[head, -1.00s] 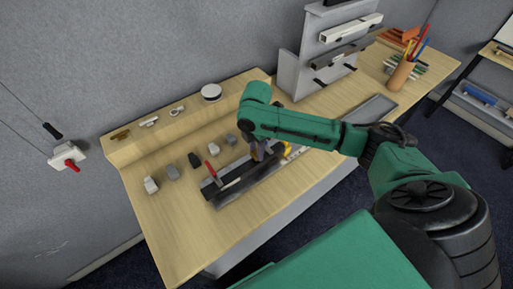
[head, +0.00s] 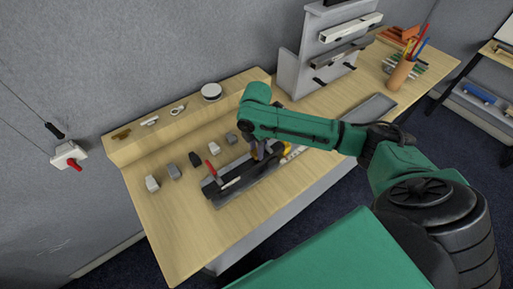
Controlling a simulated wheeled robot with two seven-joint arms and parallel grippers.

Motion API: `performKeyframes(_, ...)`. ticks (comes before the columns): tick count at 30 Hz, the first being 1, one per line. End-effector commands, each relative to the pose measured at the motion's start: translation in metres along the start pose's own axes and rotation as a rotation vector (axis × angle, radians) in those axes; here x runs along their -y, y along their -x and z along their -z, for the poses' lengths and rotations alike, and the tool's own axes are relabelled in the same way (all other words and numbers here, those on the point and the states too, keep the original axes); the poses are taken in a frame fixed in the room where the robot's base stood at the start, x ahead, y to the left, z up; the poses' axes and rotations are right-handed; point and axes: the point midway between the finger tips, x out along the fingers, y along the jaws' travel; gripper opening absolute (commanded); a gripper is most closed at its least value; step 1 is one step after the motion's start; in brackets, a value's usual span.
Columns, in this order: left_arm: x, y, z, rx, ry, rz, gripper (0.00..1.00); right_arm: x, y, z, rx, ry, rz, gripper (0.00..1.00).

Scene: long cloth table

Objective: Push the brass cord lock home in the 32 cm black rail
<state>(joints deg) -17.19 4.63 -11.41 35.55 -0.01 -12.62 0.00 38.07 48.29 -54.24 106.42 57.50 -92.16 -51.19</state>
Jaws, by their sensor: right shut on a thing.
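The black rail (head: 243,188) lies along the front of the table, its near-left end clear and its middle partly covered by my right arm. My right gripper (head: 261,151) points down at the rail. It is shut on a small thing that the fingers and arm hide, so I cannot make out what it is. A small brass-coloured piece (head: 121,134) lies at the left end of the raised ledge; I cannot tell whether it is the cord lock. A yellow piece (head: 287,148) shows just right of the gripper. My left gripper is out of view.
A red-handled tool (head: 213,172) lies at the rail's left end. Several grey and black end pieces stand in a row behind it. A white roll (head: 211,91) sits on the ledge. A grey rack (head: 305,68) and a pencil cup (head: 401,72) stand farther right. The table's front-left is clear.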

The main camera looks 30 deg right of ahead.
Motion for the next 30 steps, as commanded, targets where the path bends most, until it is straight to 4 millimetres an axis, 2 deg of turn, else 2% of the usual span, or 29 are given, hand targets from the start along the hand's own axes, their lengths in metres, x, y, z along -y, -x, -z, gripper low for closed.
performKeyframes(14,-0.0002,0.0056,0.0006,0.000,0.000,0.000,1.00,0.0003,0.0010,0.0005,-0.002,0.000,0.001,0.00)
performKeyframes(30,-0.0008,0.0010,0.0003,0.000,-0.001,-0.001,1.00,0.0001,-0.0068,0.0003,-0.001,0.000,0.000,0.00)
